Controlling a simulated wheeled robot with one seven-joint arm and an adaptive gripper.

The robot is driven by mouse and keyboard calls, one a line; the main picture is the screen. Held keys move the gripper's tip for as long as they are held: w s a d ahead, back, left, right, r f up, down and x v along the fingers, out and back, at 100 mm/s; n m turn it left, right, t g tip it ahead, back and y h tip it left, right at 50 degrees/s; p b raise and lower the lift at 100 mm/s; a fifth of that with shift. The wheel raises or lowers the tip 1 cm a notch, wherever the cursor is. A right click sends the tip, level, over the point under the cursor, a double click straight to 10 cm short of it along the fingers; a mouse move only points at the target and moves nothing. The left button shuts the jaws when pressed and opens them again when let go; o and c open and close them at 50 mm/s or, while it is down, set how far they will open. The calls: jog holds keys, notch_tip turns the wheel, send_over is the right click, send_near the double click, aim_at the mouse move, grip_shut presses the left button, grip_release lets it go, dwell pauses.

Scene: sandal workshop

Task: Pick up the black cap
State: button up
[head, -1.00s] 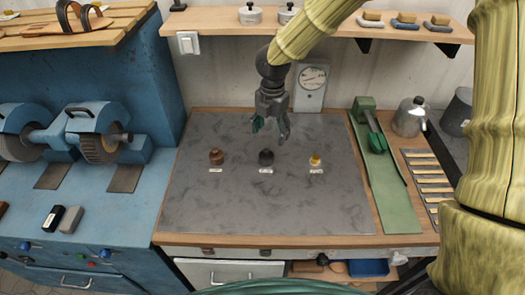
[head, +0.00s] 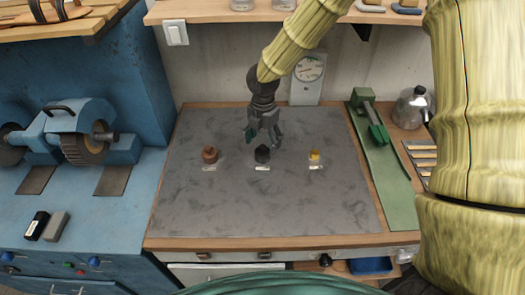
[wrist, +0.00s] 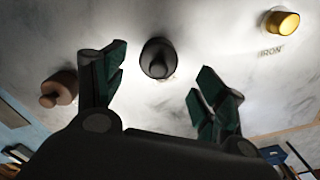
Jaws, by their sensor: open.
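The black cap (head: 262,154) stands on the grey mat (head: 300,205), in the middle of a row of three caps. It also shows in the wrist view (wrist: 157,58), between and beyond my fingers. My gripper (head: 263,137) is open and empty, just above and behind the black cap in the head view. In the wrist view my two green-padded fingers (wrist: 160,95) are spread to either side, apart from the cap. The cap's label (head: 262,168) lies in front of it.
A brown cap (head: 209,154) stands to the left and a yellow cap (head: 314,155) to the right, each with a label. A green tool (head: 380,150) lies at the right edge. A blue grinder bench (head: 90,205) is left. The front mat is clear.

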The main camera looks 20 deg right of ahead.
aim_at(262, 147)
jog(key=shift+s+f, duration=0.1)
jog(key=shift+f, duration=0.3)
jog(key=shift+a+f+p, duration=0.1)
jog(key=shift+f+p, duration=1.15)
jog(key=shift+f, duration=1.15)
jog(key=shift+c, duration=0.5)
jog(key=c, duration=0.9)
